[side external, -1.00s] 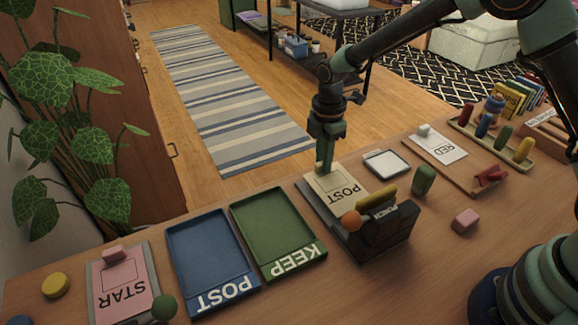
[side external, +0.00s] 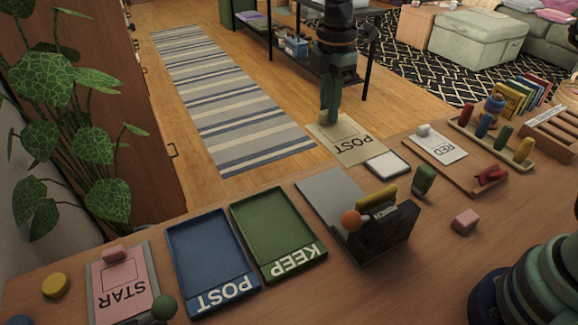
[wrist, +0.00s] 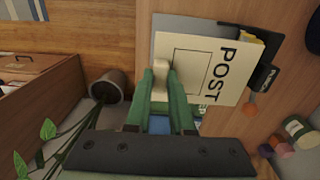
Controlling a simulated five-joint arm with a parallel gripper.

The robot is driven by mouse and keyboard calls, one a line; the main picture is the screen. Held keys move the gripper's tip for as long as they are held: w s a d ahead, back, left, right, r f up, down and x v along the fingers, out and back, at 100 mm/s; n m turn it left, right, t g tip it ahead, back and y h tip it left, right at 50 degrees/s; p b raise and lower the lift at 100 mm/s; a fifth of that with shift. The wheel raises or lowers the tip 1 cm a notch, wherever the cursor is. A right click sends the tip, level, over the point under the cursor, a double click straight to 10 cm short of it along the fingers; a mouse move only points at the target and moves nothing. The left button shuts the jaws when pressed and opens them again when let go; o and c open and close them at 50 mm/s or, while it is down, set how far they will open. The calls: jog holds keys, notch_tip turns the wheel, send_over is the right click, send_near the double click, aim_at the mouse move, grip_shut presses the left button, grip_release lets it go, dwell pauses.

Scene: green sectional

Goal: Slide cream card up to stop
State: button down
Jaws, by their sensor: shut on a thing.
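The cream card (side external: 352,146), printed POST, hangs in the air from my gripper (side external: 328,118), beyond the grey bed of the black press. In the wrist view, my gripper (wrist: 160,82) is shut on a cream knob at the card's edge, and the card (wrist: 222,58) extends to the right of the fingers. The black press (side external: 378,236), with a yellow handle and an orange ball, stands on the table. Its grey bed (side external: 328,192) is bare. The card is apart from the press. The stop cannot be made out clearly.
The green KEEP tray (side external: 272,232) and blue POST tray (side external: 205,255) lie empty left of the press. A pink STAR card (side external: 122,285) lies farther left. A white-topped pad (side external: 388,164), a green block (side external: 424,180) and a pink block (side external: 465,221) are to the right.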

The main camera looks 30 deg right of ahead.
aim_at(343, 203)
jog(key=shift+s+d+f, duration=0.1)
jog(key=shift+s+f, duration=0.45)
jog(key=shift+f, duration=2.15)
jog(key=shift+s+a+f, duration=0.1)
jog(key=shift+s+f, duration=0.5)
jog(key=shift+f, duration=2.1)
jog(key=shift+s+d+f, duration=0.1)
jog(key=shift+s+f, duration=0.45)
jog(key=shift+f, duration=2.15)
jog(key=shift+s, duration=0.15)
jog(key=shift+s, duration=1.3)
jog(key=shift+s, duration=0.15)
jog(key=shift+s, duration=0.9)
